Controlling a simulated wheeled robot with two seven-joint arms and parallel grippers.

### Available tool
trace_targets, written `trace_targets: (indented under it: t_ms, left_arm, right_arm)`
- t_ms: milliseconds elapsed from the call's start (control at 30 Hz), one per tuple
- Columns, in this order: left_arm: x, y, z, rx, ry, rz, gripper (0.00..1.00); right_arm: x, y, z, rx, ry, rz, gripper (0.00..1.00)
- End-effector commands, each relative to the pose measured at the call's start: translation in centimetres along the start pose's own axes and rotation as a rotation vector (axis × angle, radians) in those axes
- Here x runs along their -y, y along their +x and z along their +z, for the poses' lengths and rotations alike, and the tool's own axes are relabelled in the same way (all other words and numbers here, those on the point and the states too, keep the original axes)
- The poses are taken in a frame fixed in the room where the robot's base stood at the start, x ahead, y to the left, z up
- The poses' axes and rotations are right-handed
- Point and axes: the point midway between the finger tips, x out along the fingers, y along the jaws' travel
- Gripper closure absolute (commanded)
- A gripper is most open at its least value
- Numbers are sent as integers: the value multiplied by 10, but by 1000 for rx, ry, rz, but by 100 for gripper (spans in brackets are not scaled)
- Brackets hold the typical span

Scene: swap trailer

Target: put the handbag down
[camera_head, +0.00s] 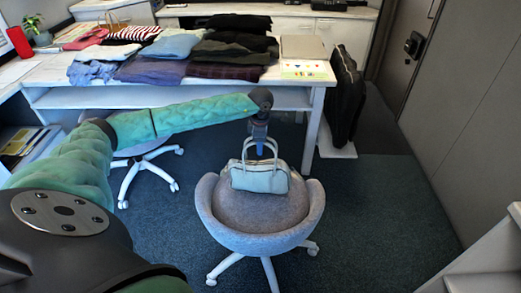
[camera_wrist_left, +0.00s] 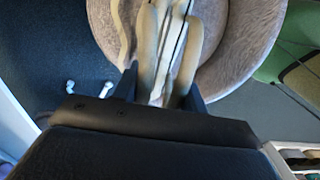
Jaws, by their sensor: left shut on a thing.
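The light grey-blue handbag (camera_head: 259,178) is upright at the seat of a grey swivel chair (camera_head: 262,240). Its two handles stand up. My left gripper (camera_head: 261,147) comes down from above and is shut on the handles. In the left wrist view the pale handbag (camera_wrist_left: 170,50) shows between the fingers of my left gripper (camera_wrist_left: 158,95), with the round chair seat (camera_wrist_left: 235,65) beneath. I cannot tell whether the bag's base presses on the seat. My right gripper is not in view.
A white table (camera_head: 180,97) with several folded clothes (camera_head: 200,50) stands behind the chair. A black case (camera_head: 345,95) leans at its right end. A second white-legged chair (camera_head: 145,165) is at left. Blue carpet (camera_head: 380,210) is clear to the right.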

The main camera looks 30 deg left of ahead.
Motion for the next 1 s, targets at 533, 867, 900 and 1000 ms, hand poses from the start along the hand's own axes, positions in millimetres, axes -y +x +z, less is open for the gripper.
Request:
trace_targets:
  t_ms: [533, 867, 900, 1000]
  left_arm:
    - [0, 32, 0, 0, -1, 1, 100]
    - [0, 35, 0, -1, -1, 0, 36]
    - [0, 35, 0, -1, -1, 0, 36]
    - [0, 35, 0, -1, -1, 0, 36]
  right_arm:
    - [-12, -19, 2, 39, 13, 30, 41]
    - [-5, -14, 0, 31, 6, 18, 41]
    - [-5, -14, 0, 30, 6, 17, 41]
    - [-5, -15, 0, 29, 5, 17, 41]
